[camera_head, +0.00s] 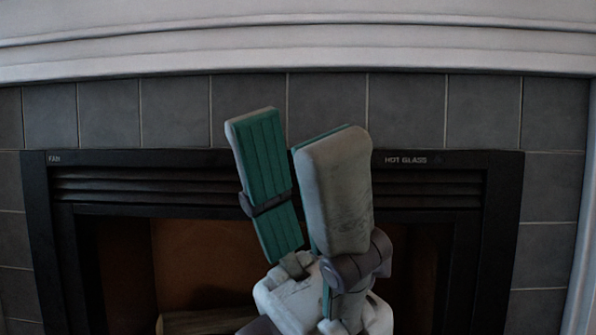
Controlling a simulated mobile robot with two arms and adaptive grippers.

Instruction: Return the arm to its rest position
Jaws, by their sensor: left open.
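My left gripper (275,140) stands upright in the middle of the head view, fingertips up. Its two fingers have green ribbed inner pads and pale grey backs. The fingers are apart, with a narrow gap between them and nothing in it. The white wrist (300,297) shows below the fingers at the bottom of the picture. The rest of that arm is out of the picture. My right gripper is not in this view.
A fireplace (120,180) with a black frame and louvres fills the background behind the gripper. Grey tiles (325,97) surround it, and a white mantel (300,50) runs across the top. A log (205,319) lies inside the firebox. No books are visible.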

